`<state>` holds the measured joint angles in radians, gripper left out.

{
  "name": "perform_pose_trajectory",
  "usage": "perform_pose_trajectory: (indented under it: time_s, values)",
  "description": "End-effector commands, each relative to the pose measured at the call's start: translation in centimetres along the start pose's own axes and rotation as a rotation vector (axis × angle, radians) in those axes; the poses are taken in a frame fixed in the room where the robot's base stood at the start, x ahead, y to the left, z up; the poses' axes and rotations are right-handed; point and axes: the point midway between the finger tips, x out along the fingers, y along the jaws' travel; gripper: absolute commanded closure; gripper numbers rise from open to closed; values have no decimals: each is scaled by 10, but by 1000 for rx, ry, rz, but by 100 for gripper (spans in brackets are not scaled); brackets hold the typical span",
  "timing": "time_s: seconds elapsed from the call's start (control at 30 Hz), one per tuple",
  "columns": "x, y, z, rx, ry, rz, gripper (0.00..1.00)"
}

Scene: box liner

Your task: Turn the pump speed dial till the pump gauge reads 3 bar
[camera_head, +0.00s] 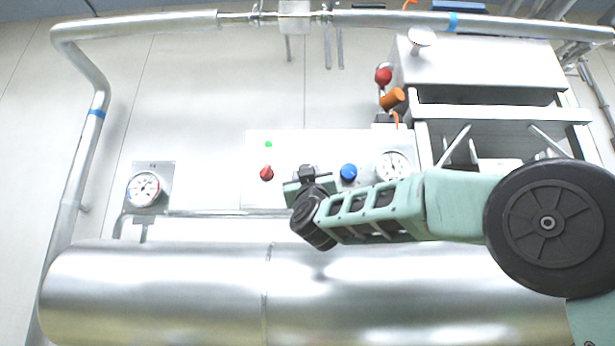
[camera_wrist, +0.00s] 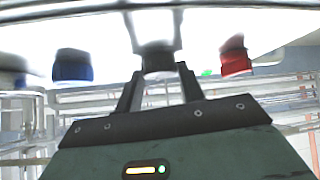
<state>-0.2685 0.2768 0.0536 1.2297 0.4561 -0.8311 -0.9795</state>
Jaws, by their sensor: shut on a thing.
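A dark dial (camera_wrist: 157,52) sits on the pale panel between a red knob and a blue knob. In the wrist view my gripper (camera_wrist: 158,70) has its two fingers closed on it from both sides. In the head view my gripper (camera_head: 307,174) is at the panel and hides most of the dial. A round white gauge (camera_head: 393,165) is on the panel's right side, and its needle is too small to read. Another gauge (camera_head: 145,188) stands on a separate plate at the left. I cannot tell from labels which is the pump gauge.
The red knob (camera_head: 267,173) is left of my gripper, under a green lamp (camera_head: 268,145); the blue knob (camera_head: 348,172) is close on its right. A large steel cylinder (camera_head: 160,290) lies below the panel. A steel box (camera_head: 480,65) and pipes are at the upper right.

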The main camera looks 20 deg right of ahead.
Motion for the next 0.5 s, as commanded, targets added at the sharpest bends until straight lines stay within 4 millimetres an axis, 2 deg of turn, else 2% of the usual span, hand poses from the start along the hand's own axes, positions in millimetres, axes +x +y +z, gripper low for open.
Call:
perform_pose_trajectory:
  time_s: [0.47,0.5]
  values:
    - [0,0,2,7,-3,8,84]
    - [0,0,1,7,-2,8,53]
